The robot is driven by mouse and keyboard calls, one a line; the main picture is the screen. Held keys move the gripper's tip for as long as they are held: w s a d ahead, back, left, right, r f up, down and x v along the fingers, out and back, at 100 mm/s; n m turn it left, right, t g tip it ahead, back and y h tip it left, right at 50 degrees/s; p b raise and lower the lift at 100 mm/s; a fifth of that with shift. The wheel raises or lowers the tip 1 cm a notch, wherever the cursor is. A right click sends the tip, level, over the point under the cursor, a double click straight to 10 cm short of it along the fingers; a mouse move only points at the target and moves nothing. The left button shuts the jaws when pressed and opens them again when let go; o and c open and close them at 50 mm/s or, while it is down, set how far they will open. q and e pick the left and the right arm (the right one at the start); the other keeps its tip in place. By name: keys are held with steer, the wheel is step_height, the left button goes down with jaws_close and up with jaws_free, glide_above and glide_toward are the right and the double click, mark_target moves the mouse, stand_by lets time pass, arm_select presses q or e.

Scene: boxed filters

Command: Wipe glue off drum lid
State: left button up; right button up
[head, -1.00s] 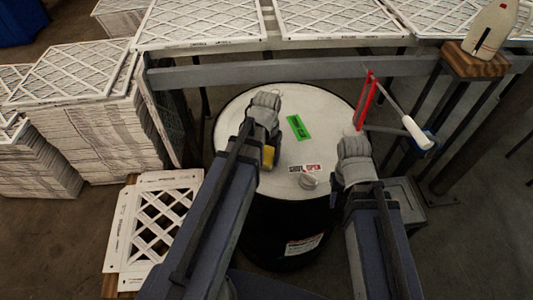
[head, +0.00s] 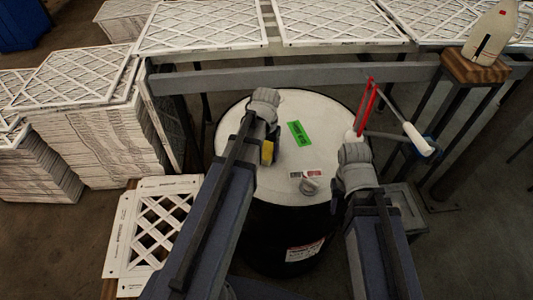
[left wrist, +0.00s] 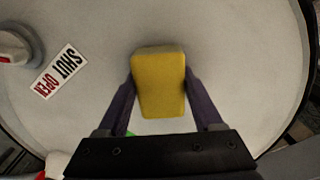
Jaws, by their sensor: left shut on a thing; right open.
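My left gripper (head: 268,148) is shut on a yellow sponge (head: 267,151), over the left part of the lid. In the left wrist view the sponge (left wrist: 160,82) sits between both fingers above the pale lid. I cannot tell whether it touches the lid. My right gripper (head: 354,140) is open at the lid's right edge; its fingertips are mostly hidden by my wrist.
A grey cap (head: 309,186) stands on the lid near the sticker. A red upright tool (head: 367,105) and a white-handled bar (head: 418,139) stand at the right. A grey rail (head: 290,76) runs behind the drum. Stacked filters (head: 95,135) stand left, and a white lattice frame (head: 155,228) lies front left.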

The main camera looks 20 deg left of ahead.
mark_target(265, 143)
arm_select(q)
steer(key=shift+w+a+f, duration=0.1)
steer(key=shift+w+a, duration=0.2)
steer(key=shift+w, duration=0.3)
steer(key=shift+w+a+r, duration=0.1)
steer(key=shift+w+a, duration=0.15)
steer(key=shift+w, duration=0.35)
steer(key=shift+w+a+f, duration=0.1)
steer(key=shift+w+a, duration=0.2)
steer(key=shift+w, duration=0.3)
steer(key=shift+w+a, duration=0.3)
steer(key=shift+w, duration=0.35)
steer(key=shift+w+a, duration=0.3)
steer(key=shift+w, duration=0.3)
steer(key=shift+w+a, duration=0.3)
steer(key=shift+w, duration=0.35)
steer(key=shift+s, duration=0.1)
step_height(265, 143, up, 6)
steer(key=p, duration=0.6)
step_height(265, 143, up, 3)
steer(key=p, duration=0.3)
